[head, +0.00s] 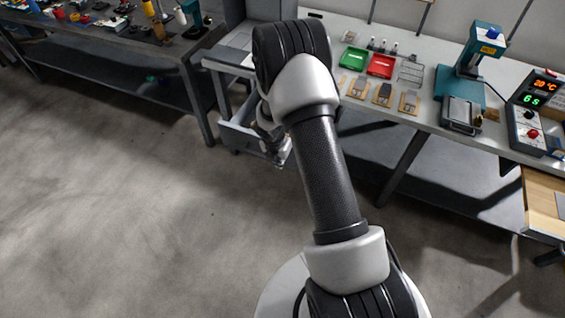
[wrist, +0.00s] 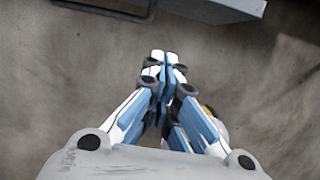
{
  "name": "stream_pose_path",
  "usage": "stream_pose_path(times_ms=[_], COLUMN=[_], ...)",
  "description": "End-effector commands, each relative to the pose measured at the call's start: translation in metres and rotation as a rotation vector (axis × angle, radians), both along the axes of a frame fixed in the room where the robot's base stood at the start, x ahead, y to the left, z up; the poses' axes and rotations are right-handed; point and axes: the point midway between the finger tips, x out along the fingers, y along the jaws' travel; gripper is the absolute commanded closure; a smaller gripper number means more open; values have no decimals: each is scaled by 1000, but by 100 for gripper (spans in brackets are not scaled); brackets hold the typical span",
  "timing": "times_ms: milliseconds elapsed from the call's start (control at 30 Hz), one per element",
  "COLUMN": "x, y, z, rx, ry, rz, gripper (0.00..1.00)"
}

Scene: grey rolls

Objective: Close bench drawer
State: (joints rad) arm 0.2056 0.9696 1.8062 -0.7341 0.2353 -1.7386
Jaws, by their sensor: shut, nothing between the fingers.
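The grey bench drawer (head: 240,138) stands pulled out under the left end of the workbench in the head view. Part of it is hidden behind my arm. A grey edge (wrist: 225,9) at the top of the wrist view looks like its front. My gripper (head: 279,163) is in front of the drawer, pointing down, partly hidden by my arm in the head view. In the wrist view, my gripper (wrist: 164,57) has its fingertips together with nothing between them, over bare floor. A gap of floor shows between the fingertips and the grey edge.
The workbench (head: 420,110) carries a green tray (head: 354,59), a red tray (head: 381,66), a teal press (head: 478,60) and a control box (head: 533,112). A dark bench (head: 120,48) with tools stands at left. The concrete floor (head: 120,220) in front is clear.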

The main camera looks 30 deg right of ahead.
Motion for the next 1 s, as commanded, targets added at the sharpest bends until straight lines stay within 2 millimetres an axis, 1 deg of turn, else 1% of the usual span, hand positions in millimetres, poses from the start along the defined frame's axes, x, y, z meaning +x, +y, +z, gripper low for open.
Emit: stream_pose_path(times_ms=[33,433,500,700,800,1000], x=[0,13,20,33,36,37], y=[-2,-18,-27,-43,-47,-49], z=[-11,-95,-87,-86,-86,-86], rx=[1,1,-1,0,0,0], ry=[3,2,-2,-1,0,0], rz=[-1,-5,-9,-7,-6,-4], gripper=[100,100,100,100,100,100])
